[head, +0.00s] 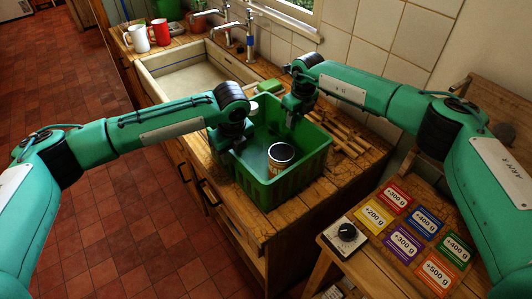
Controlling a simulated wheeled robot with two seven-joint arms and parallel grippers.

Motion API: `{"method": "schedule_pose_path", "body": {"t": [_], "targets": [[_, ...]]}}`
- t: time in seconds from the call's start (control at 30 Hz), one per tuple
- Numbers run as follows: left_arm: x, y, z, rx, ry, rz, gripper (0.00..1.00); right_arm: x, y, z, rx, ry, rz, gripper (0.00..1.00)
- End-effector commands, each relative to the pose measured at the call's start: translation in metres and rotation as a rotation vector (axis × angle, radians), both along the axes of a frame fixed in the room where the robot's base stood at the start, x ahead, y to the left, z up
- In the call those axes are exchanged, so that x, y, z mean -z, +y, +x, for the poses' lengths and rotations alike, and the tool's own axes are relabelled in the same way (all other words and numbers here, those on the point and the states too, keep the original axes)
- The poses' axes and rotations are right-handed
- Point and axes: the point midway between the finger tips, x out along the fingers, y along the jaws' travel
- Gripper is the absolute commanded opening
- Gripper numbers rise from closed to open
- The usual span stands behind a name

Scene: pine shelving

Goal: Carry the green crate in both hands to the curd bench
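The green crate (283,192) stands on the wooden counter just in front of the sink, and looks level. Inside it is an open-topped can (281,155) with a pale label and dark contents. My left gripper (232,146) is at the crate's left rim. My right gripper (291,115) is at the far rim, pointing down. The fingertips of both are small and partly hidden by the wrists and crate wall, so I cannot tell whether they grip the rim. No surface in view is clearly marked as the curd bench.
A sink (185,75) with taps (228,28) lies behind the crate. A white mug (137,39) and a red mug (159,32) stand beyond it. At right, a wooden table holds coloured weight cards (403,239) and a dial box (346,235). Tiled floor (130,210) is clear at left.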

Motion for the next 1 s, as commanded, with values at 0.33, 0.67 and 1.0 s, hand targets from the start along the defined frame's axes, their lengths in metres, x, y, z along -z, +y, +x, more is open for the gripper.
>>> {"method": "schedule_pose_path", "body": {"t": [0.33, 0.67, 1.0], "targets": [[0.0049, 0.0002, 0.0004, 0.001, 0.0, 0.0, 0.31, 0.0047, 0.0008, 0.0005, -0.001, 0.0, 0.0, 0.31], [0.0045, 0.0002, 0.0004, 0.001, 0.0, 0.0, 0.0, 0.0046, 0.0007, 0.0005, -0.001, 0.0, 0.0, 0.0], [0.0042, 0.0002, 0.0004, 0.001, 0.0, 0.0, 0.0, 0.0044, 0.0004, 0.0006, -0.001, -0.001, -0.001, 0.0]]}}
